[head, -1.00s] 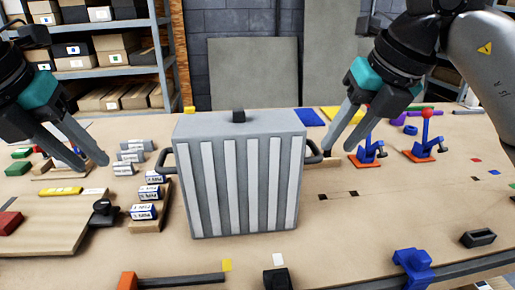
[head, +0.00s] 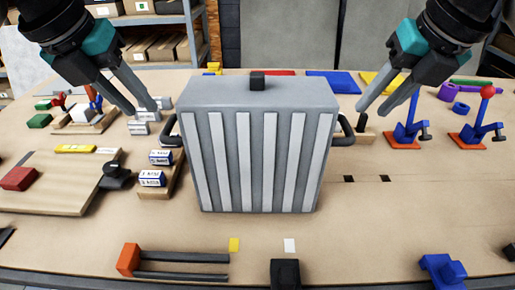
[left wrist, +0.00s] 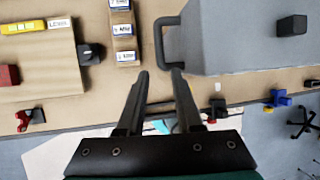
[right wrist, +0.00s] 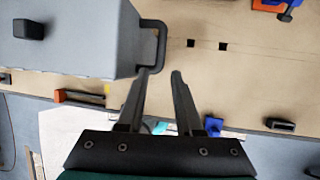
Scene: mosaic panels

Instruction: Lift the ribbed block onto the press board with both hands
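The grey ribbed block (head: 258,150) stands upright on the workbench, with pale vertical ribs, a black knob on top and a dark handle on each side. My left gripper (head: 150,107) is open and empty, just above and left of the left handle (left wrist: 160,42). My right gripper (head: 373,109) is open and empty, above and right of the right handle (right wrist: 160,45). Neither gripper is around a handle. A wooden board (head: 50,190) lies at the left with a red block and black clamp on it; I cannot tell whether it is the press board.
Labelled cylinders (head: 152,178) sit on a rack close left of the block. Red-and-blue toggle clamps (head: 405,132) stand at the right. An orange-ended bar tool (head: 180,258), a black piece (head: 285,272) and a blue piece (head: 442,270) line the front edge. Bare bench lies right of the block.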

